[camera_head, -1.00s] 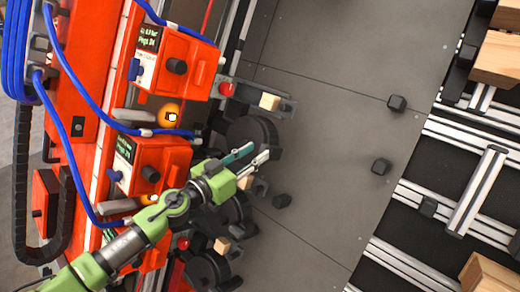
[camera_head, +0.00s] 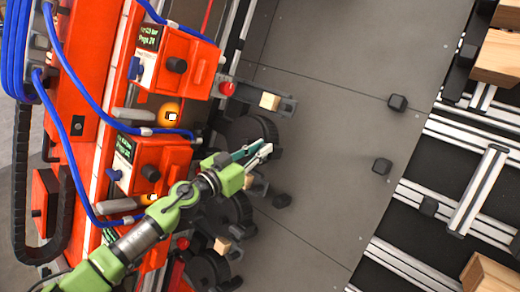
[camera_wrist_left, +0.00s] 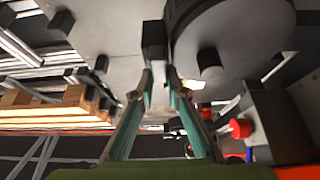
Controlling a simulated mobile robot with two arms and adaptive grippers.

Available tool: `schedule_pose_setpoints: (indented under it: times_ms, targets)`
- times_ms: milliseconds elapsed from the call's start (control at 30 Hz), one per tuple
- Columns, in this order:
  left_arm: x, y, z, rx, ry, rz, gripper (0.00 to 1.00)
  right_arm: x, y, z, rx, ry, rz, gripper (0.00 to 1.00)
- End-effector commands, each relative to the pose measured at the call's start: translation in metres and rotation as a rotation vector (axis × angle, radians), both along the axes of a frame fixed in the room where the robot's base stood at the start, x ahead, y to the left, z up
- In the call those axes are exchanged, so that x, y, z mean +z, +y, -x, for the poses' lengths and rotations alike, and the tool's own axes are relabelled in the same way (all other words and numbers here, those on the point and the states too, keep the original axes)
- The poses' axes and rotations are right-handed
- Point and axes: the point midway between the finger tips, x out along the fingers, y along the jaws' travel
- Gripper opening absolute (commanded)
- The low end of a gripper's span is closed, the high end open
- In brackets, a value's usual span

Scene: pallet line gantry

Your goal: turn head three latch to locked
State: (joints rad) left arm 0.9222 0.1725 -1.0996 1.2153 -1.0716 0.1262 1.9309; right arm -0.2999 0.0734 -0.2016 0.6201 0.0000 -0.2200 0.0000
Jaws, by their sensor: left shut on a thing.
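My left gripper (camera_head: 265,146) reaches in from the lower left in the head view, over the edge of a dark round disc (camera_head: 237,130). The fingers partly hide the contact. I cannot read which head number this is. My right gripper is not in view.
Orange head units (camera_head: 175,65) with blue hoses line the left. Rails and wood lie right.

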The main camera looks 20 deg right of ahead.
Motion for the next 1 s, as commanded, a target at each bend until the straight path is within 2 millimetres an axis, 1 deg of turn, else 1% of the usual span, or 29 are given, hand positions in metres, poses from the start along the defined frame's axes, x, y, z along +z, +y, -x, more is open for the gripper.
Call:
schedule_pose_setpoints:
  times_ms: [267, 700, 1000]
  targets:
    - [-0.003, 0.000, 0.000, -0.042, -0.066, -0.044, 0.00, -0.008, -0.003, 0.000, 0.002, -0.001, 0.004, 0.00]
    - [-0.003, -0.001, 0.002, -0.192, -0.302, -0.203, 0.00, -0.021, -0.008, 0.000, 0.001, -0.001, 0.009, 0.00]
    - [-0.004, -0.002, 0.004, -0.265, -0.415, -0.279, 0.00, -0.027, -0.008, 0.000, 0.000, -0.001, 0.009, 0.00]
